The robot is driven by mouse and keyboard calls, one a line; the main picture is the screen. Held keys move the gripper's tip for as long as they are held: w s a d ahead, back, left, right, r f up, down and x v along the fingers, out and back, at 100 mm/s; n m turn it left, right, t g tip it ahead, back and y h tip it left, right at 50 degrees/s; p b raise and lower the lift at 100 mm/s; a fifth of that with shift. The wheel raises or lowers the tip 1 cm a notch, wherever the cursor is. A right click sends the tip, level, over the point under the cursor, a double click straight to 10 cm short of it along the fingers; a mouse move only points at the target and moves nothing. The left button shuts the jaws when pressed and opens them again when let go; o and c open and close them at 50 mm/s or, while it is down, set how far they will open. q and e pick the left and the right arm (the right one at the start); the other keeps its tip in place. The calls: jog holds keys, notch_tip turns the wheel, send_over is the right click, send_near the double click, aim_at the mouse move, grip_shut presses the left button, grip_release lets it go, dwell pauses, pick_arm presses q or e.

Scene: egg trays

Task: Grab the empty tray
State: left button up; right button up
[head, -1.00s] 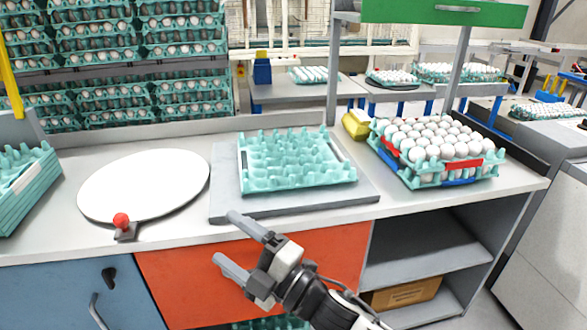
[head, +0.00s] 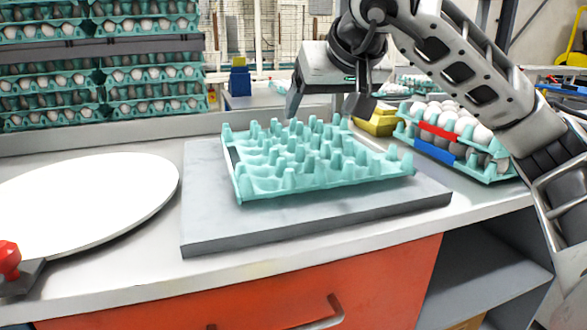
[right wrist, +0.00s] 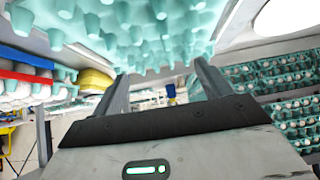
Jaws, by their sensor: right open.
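The empty teal tray (head: 270,187) sits on the grey slab on the counter in the head view, with no eggs in it. It also shows at the top of the right wrist view (right wrist: 150,35), close to the fingers. My right gripper (head: 325,108) is open above the tray's far edge, its fingers pointing down on the far side. I cannot tell whether the fingers touch the tray. In the right wrist view the two fingers (right wrist: 160,88) are apart with nothing clearly between them. My left gripper is not in view.
The grey slab (head: 215,222) lies under the tray. A white round plate (head: 90,200) and a red knob (head: 9,260) are at the left. A tray of eggs (head: 460,140) stands at the right behind my right arm, near a yellow object (head: 378,122). Stacked egg trays (head: 100,60) fill the back left.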

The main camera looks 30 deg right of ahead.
jog(key=b, duration=0.2)
send_near(298, 151)
jog(key=shift+w+a+f, duration=0.2)
jog(key=shift+w+f, duration=0.05)
jog(key=shift+f, duration=0.45)
jog(key=x, duration=0.2)
jog(key=b+x, duration=0.1)
jog(key=x, duration=0.1)
jog(key=shift+w+d+r, duration=0.15)
jog(key=shift+w+d, duration=0.1)
jog(key=shift+w+d+f, duration=0.1)
jog(key=shift+w+f, duration=0.2)
jog(key=shift+w, duration=0.1)
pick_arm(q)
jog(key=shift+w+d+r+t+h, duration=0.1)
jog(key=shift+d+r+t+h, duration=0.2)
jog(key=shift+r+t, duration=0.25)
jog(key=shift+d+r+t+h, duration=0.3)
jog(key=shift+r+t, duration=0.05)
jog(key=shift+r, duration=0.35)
pick_arm(e)
jog(key=c, duration=0.8)
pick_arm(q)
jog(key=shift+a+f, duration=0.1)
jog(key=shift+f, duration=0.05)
pick_arm(e)
jog(key=shift+c, duration=0.8)
